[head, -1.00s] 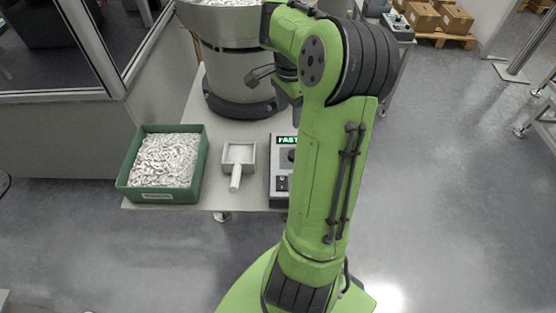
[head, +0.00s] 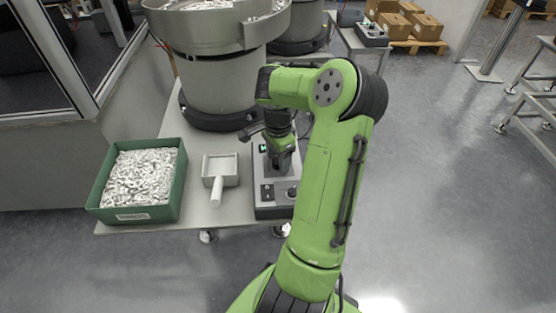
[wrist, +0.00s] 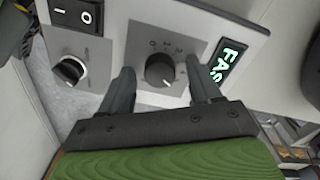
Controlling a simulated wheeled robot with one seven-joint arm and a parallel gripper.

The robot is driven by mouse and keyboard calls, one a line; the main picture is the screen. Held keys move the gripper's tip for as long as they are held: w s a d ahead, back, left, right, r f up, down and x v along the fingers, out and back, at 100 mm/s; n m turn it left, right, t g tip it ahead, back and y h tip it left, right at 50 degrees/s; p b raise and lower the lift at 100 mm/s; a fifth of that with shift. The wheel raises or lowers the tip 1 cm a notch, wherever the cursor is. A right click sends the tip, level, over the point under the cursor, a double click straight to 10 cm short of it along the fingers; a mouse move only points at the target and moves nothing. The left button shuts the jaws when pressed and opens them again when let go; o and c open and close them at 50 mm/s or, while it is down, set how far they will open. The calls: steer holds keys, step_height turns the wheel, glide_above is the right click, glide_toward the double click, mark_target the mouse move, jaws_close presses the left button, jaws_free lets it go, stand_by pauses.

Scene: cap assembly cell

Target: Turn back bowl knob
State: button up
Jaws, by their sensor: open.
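The grey control box (head: 272,212) stands on the table in front of the bowl feeder. In the wrist view a black knob (wrist: 160,70) with a numbered scale sits between the two fingers of my gripper (wrist: 160,80). The fingers are apart, one on each side of the knob; I cannot tell whether they touch it. In the head view my gripper (head: 281,170) points down over the box and hides this knob. A lit display (wrist: 228,62) beside the knob reads "FAS", the rest cut off.
A second knob (wrist: 70,70) and a rocker switch (wrist: 88,16) are on the same panel. A scoop (head: 219,176) and a green bin (head: 174,190) of white parts stand left of the box. The feeder bowl (head: 215,32) rises behind.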

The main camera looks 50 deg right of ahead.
steer(key=c, duration=1)
steer(key=shift+c, duration=0.2)
steer(key=shift+r+n+p, duration=0.1)
steer(key=shift+n+p, duration=0.25)
steer(key=shift+n, duration=0.05)
steer(key=shift+r+n+p, duration=0.1)
steer(key=shift+n+p, duration=0.6)
steer(key=shift+n, duration=0.3)
steer(key=n+p, duration=0.1)
steer(key=n, duration=0.1)
steer(key=shift+n, duration=0.4)
steer(key=n+p, duration=0.2)
steer(key=n, duration=0.3)
steer(key=shift+n, duration=0.7)
